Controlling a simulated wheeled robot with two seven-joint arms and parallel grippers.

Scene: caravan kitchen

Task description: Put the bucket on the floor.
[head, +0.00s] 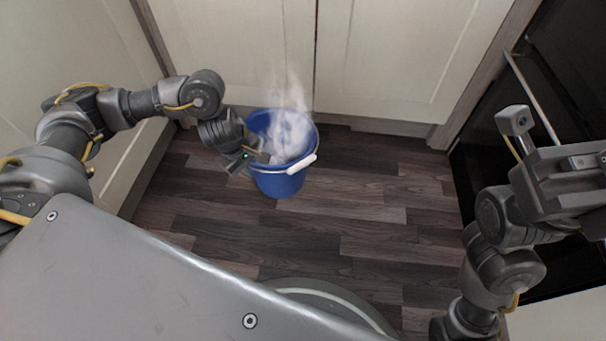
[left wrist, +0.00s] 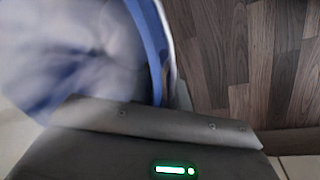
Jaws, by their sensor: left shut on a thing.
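The blue bucket (head: 278,183) is upright near the cream cupboard doors in the head view, with pale steam rising from it. It has a white grip on its handle at the front right of the rim. My left gripper (head: 252,158) is at the bucket's left rim and is shut on it. The left wrist view shows the bucket's blue rim (left wrist: 152,40) and whitish, blurred contents close up. Whether the bucket's base touches the floor (head: 370,215) is hard to tell. My right gripper (head: 555,140) is raised at the right, empty, with its fingers apart.
Cream cupboard doors (head: 400,55) stand right behind the bucket. A black oven front with a metal handle (head: 535,100) is at the right. A cream cupboard (head: 75,45) is at the left. The wood-plank floor in front and to the right of the bucket is clear.

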